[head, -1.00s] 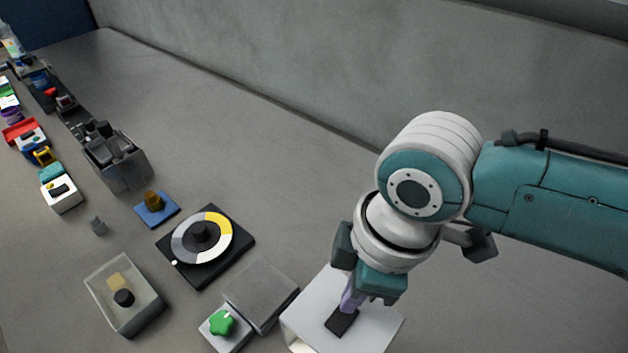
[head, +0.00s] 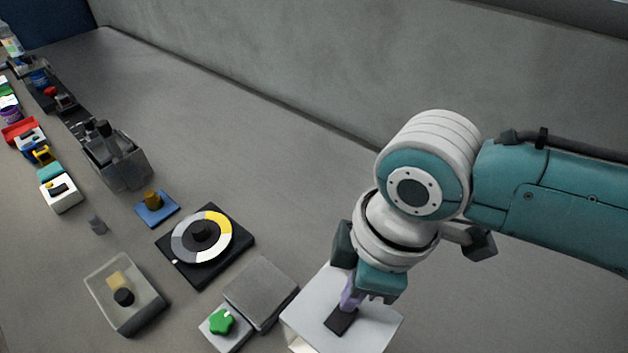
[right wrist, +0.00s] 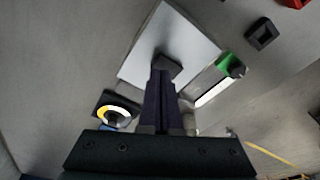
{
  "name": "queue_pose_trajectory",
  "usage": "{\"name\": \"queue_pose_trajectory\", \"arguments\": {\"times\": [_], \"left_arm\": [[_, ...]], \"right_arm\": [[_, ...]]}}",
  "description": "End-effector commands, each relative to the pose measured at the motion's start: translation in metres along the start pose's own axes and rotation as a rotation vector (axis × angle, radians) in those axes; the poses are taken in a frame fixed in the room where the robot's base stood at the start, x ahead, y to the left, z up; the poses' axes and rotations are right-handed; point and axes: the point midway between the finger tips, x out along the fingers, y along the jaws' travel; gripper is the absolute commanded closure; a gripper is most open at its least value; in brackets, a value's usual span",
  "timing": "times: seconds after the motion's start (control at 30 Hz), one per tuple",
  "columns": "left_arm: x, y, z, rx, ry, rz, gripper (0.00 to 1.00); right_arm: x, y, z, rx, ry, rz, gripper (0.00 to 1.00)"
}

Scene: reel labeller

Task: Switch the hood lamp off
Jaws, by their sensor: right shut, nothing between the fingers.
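The hood is a pale grey-white box (head: 382,331) at the bottom of the head view, with a black switch (head: 341,320) on its flat top. It also fills the upper middle of the right wrist view (right wrist: 190,42). My right gripper (head: 349,303) points down at the switch with its purple fingers shut and empty. The fingertips are at the switch; whether they press on it I cannot tell. In the right wrist view the fingers hide part of the switch (right wrist: 169,63). A bright white strip (right wrist: 214,92) shows beside the hood there. My left gripper is not in view.
A green knob (head: 221,321) on a light base and a grey block (head: 261,292) stand just left of the hood. Further left are a colour-ringed dial (head: 203,236), a clear tray (head: 146,315) and a blue pad (head: 157,209).

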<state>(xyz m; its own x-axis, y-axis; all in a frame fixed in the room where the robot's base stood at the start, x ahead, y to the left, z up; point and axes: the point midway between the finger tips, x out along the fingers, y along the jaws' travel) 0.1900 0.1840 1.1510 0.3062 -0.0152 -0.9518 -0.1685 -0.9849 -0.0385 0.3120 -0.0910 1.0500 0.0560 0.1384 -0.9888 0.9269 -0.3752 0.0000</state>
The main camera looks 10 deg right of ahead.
Motion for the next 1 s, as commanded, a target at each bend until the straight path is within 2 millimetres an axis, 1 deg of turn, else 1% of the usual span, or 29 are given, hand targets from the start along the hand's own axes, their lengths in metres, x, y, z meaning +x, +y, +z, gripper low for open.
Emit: {"name": "queue_pose_trajectory", "arguments": {"times": [1.0], "left_arm": [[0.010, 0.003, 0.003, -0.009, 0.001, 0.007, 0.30]], "right_arm": [[0.014, 0.000, 0.002, 0.000, 0.000, 0.000, 1.00]]}}
